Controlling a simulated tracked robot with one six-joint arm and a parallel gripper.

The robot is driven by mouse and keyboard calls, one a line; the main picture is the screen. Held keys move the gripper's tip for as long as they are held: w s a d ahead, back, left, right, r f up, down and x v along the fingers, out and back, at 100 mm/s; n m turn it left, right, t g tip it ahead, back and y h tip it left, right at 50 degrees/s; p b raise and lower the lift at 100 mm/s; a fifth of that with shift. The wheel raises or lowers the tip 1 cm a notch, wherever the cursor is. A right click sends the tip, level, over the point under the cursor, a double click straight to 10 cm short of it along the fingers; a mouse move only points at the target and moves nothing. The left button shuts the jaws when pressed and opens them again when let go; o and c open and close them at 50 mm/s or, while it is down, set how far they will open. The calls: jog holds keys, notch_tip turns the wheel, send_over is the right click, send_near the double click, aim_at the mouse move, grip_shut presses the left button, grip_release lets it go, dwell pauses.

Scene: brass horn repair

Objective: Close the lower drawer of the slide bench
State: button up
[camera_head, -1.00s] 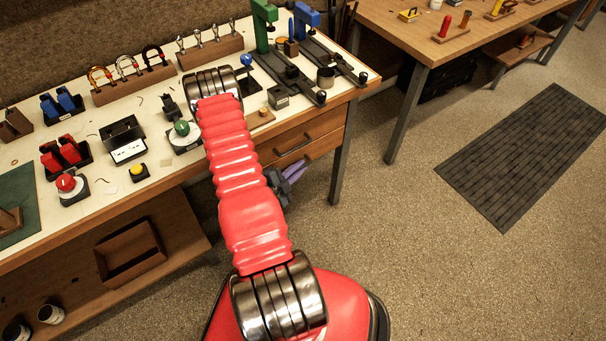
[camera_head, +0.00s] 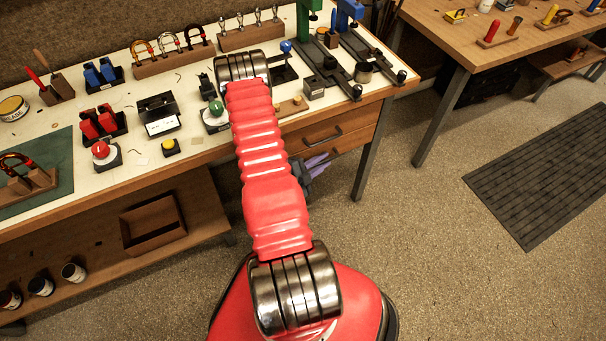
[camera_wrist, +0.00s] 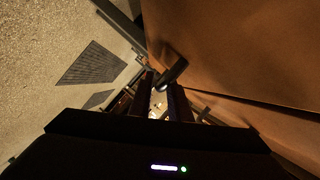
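The slide bench (camera_head: 60,205) has two wooden drawers at its right end. The upper drawer (camera_head: 350,122) shows its dark handle. The lower drawer (camera_head: 352,143) is just beneath, partly hidden by my arm and gripper; how far it stands out is unclear. My gripper (camera_head: 318,164) is low in front of the drawers, its purplish fingers pointing right. In the wrist view, my gripper (camera_wrist: 160,90) has its two dark fingers apart with a gap between them. A dark handle (camera_wrist: 174,72) on a brown wooden front (camera_wrist: 235,50) is close to the fingertips; contact cannot be told.
The bench leg (camera_head: 367,155) stands right of the drawers. A lower shelf (camera_head: 195,210) with an open wooden box (camera_head: 152,224) is to the left. The floor (camera_head: 420,250) to the right is clear up to a dark mat (camera_head: 550,180).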

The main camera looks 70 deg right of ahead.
jog(key=v, duration=1.2)
jog(key=shift+f, duration=0.2)
jog(key=shift+a, duration=0.15)
dwell(0.5)
